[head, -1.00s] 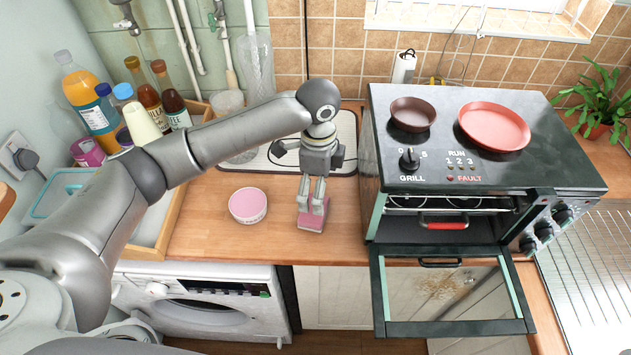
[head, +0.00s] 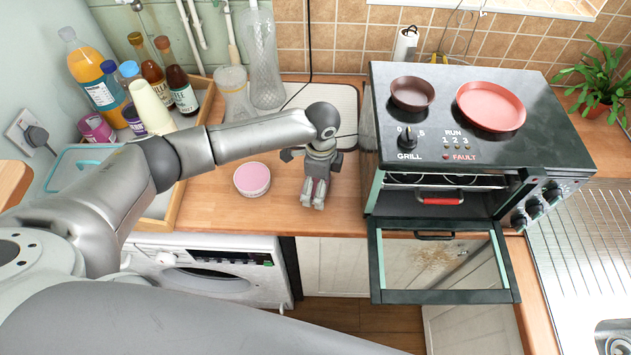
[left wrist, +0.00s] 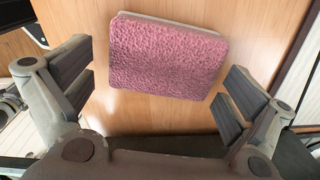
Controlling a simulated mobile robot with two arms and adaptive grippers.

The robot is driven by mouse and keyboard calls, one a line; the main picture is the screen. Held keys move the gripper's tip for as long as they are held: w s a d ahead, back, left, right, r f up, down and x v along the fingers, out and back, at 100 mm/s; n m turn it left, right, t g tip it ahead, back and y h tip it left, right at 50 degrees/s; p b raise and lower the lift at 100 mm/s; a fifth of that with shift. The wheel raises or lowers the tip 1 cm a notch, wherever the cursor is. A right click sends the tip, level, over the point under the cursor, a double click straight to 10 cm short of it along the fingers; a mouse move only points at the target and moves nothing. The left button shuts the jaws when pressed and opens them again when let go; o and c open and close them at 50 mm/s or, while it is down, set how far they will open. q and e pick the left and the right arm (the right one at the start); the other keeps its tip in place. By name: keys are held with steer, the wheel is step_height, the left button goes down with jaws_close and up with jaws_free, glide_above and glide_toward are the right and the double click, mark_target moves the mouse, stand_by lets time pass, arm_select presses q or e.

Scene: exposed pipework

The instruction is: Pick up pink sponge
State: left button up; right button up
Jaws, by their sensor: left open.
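The pink sponge (left wrist: 168,55) lies on the wooden worktop and fills the upper middle of the left wrist view, its rough pink face towards the camera. My left gripper (left wrist: 160,92) is open, with one finger on each side of the sponge's near part, and nothing is held. In the head view, my left gripper (head: 314,196) points down at the worktop and hides most or all of the sponge. Whether the fingers touch it cannot be told. My right gripper is not in view.
A pink-topped round tub (head: 252,179) stands left of the gripper. The mini oven (head: 480,150), its door hanging open, stands to the right with two pans on top. A wooden tray (head: 188,190) and several bottles are at the left. The worktop's front edge is close.

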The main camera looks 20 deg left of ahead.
arm_select(q)
steer(key=shift+w+f, duration=0.1)
steer(key=shift+f, duration=0.2)
steer(key=c, duration=0.8)
steer(key=shift+r, duration=0.15)
steer(key=shift+r+b, duration=0.5)
steer(key=shift+b, duration=0.05)
steer(key=shift+r+b, duration=0.5)
steer(key=shift+r, duration=0.05)
steer(key=s+r, duration=0.1)
steer(key=r, duration=0.1)
steer(key=s+d+r+b, duration=0.1)
steer(key=s+r, duration=0.3)
steer(key=r, duration=0.1)
steer(key=shift+d+b, duration=0.15)
steer(key=shift+b, duration=0.15)
steer(key=s+r, duration=0.1)
steer(key=s, duration=0.2)
steer(key=s+d+r+b, duration=0.1)
steer(key=s, duration=0.1)
steer(key=s+d+r, duration=0.1)
steer(key=s, duration=0.2)
steer(key=shift+s+d+r+b, duration=0.15)
steer(key=shift+s+r+b, duration=0.15)
steer(key=shift+r+b, duration=0.1)
